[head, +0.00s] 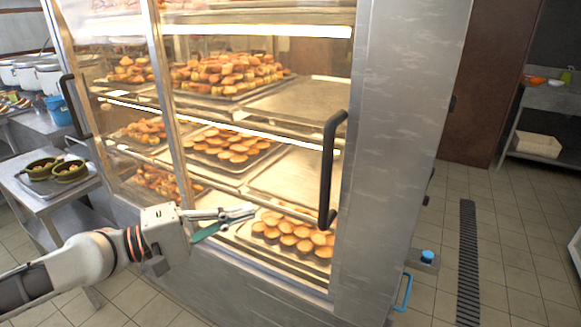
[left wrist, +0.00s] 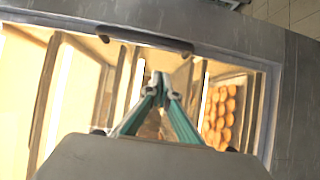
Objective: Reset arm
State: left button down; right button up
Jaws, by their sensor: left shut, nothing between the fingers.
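My left gripper (head: 248,212) reaches in from the left in the head view, in front of the lower part of a glass-fronted display cabinet (head: 405,110). Its fingers are shut and hold nothing. In the left wrist view the closed fingertips (left wrist: 160,82) point toward the lit cabinet shelves. A black vertical door handle (head: 328,170) stands to the right of the gripper, apart from it. My right gripper is not in view.
The cabinet shelves hold trays of buns (head: 231,145) and pastries (head: 228,72). A metal table (head: 40,205) with two green pots (head: 70,171) stands at the left. A dark floor grate (head: 468,260) and open tiled floor lie at the right.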

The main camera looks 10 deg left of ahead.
pick_arm(q)
jog(key=s+d+f+m+t+y, duration=0.1)
jog(key=s+f+m+y, duration=0.15)
jog(key=f, duration=0.95)
jog(key=s+f+m+t+y, duration=0.1)
jog(key=f+m+y, duration=0.25)
jog(key=f, duration=0.85)
jog(key=s+a+f+m+g+y, duration=0.1)
jog(key=s+f+m+y, duration=0.1)
jog(key=s+f, duration=0.5)
jog(key=s+a+f+m+g+y, duration=0.1)
jog(key=s+a+f+m+y, duration=0.1)
jog(key=s+f, duration=0.5)
notch_tip(320, 180, down, 5)
jog(key=shift+s+a+r+m+y+p, duration=0.1)
jog(key=shift+s+a+m+y+p, duration=0.25)
jog(key=shift+m+y, duration=0.5)
jog(key=shift+d, duration=0.15)
